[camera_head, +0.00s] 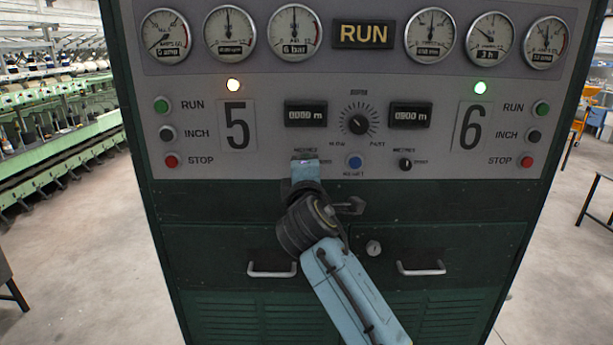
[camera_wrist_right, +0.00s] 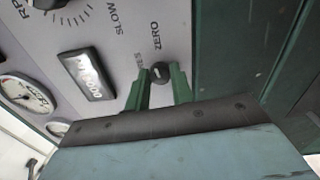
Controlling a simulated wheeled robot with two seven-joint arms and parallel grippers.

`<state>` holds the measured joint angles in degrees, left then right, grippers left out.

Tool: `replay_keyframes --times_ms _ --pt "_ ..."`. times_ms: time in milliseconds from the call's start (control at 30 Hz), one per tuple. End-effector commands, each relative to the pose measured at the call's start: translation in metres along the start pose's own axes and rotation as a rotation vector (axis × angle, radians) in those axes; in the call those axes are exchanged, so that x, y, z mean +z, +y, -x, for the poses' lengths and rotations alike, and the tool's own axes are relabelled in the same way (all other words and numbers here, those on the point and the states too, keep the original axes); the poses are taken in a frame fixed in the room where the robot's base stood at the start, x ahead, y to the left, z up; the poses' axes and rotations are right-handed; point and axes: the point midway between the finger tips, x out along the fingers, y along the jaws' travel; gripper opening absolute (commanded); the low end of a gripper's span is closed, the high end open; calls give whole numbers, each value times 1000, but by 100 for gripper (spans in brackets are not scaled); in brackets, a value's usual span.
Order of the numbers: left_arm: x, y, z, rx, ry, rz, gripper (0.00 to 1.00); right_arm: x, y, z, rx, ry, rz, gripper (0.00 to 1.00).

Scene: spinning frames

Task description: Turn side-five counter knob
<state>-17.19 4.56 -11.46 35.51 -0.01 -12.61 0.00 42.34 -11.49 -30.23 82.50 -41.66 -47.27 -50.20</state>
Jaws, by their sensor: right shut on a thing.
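The side-five counter knob (camera_wrist_right: 160,73) is a small dark round knob with a pale mark, beside the word ZERO in the right wrist view. The two green fingers of my right gripper (camera_wrist_right: 161,77) are shut on it, one on each side. In the head view my right gripper (camera_head: 305,168) reaches up to the panel just below the side-five counter (camera_head: 306,113) and hides the knob. That counter, with white digits, also shows in the right wrist view (camera_wrist_right: 86,75). My left gripper is not in view.
A large speed dial (camera_head: 359,122) and a blue button (camera_head: 354,162) sit right of the gripper. The side-six knob (camera_head: 405,164) is farther right. A drawer handle (camera_head: 272,271) sticks out below. Round gauges (camera_head: 295,32) line the top.

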Motion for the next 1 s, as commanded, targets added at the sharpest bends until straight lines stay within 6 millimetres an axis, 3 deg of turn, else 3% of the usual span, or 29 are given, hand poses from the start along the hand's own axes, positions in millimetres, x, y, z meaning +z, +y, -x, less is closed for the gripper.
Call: replay_keyframes --times_ms 400,1000 --pt "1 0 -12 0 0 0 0 -1 -2 0 0 -8 -210 0" --pt "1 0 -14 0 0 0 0 -1 -1 0 0 -9 -246 0"
